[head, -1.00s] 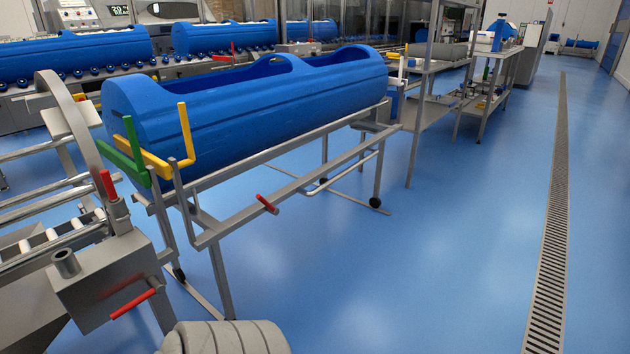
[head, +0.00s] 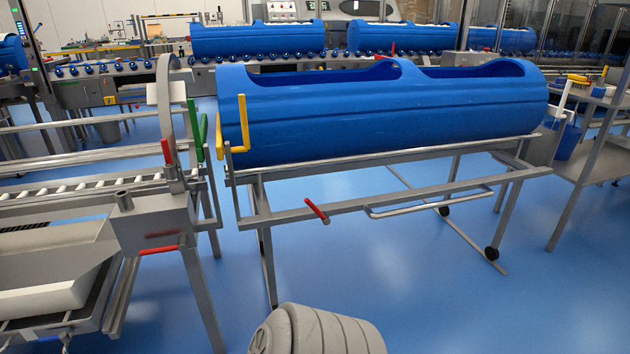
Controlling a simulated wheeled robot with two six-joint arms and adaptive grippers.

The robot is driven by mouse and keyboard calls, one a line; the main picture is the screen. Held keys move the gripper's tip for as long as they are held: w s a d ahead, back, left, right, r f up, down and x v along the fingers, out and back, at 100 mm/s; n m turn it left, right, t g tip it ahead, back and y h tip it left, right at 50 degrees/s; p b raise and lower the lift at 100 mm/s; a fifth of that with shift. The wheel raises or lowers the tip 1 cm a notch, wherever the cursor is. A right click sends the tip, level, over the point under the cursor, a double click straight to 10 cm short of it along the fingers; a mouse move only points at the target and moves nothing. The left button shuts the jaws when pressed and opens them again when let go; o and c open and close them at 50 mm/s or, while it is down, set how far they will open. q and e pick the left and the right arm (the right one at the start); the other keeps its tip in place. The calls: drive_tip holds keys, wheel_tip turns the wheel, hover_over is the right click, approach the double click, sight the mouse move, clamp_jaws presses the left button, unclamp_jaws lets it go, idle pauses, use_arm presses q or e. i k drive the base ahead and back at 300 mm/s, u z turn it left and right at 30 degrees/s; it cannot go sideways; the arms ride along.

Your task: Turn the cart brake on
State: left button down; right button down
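The cart (head: 400,207) is a grey metal frame on legs with small black wheels, in the middle of the head view. A long blue tub (head: 380,115) lies on top of it. A short red lever (head: 316,210) sticks out from the cart's front rail, tilted; I cannot tell whether it is the brake. A yellow bracket (head: 243,130) stands at the cart's left end, against the tub's end. A bent grey bar hangs on the front rail's right part. Neither of my grippers shows in the view.
A roller conveyor (head: 90,188) with a red handle (head: 160,250) stands close to the cart's left end, with a green bracket (head: 195,130). A grey ribbed drum-like object (head: 318,330) is at the bottom. A shelf rack (head: 600,140) stands right. Blue floor is open in front of the cart.

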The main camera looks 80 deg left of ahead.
sight(323, 215)
drive_tip(key=u, duration=0.75)
drive_tip(key=i, duration=0.75)
drive_tip(key=u, duration=0.9)
